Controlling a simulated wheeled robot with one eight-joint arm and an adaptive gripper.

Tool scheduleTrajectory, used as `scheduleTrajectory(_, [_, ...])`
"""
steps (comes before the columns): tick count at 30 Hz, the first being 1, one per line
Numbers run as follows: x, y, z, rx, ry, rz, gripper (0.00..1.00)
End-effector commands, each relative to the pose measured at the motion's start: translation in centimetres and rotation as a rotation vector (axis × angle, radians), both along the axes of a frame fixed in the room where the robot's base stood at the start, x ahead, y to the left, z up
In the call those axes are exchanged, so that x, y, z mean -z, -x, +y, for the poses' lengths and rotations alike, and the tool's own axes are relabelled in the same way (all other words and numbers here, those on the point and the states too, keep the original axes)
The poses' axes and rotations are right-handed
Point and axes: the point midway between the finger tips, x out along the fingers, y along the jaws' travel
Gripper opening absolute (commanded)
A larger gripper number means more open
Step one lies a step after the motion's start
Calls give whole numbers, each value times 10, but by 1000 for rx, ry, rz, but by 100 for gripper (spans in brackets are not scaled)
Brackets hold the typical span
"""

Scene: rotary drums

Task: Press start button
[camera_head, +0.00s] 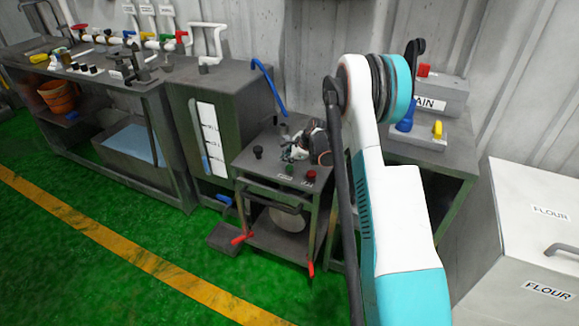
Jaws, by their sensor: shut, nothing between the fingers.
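A grey metal stand (262,172) stands in the middle, with controls on its top. A red button (311,175) sits near its front right corner, and a small green button (289,169) lies to the left of it. A black knob (258,152) is at the left of the top. Small labels are by the buttons, too small to read. My gripper (293,153) is shut and empty, over the stand's top just behind the green button. I cannot tell whether it touches anything. My arm hides the right side of the stand.
A grey tank (178,100) with a blue hose (268,85) stands left of the stand. Red-handled levers (240,238) stick out low in front. A white flour bin (530,225) is at the right. Green floor (110,270) in front is clear.

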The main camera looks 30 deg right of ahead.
Motion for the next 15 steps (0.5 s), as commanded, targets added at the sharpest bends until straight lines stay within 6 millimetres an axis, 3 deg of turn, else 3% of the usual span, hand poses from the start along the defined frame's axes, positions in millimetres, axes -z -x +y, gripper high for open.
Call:
scheduleTrajectory(10, [-1, 0, 0, 0, 0, 0, 0])
scheduleTrajectory(15, [-12, 0, 0, 0, 0, 0, 0])
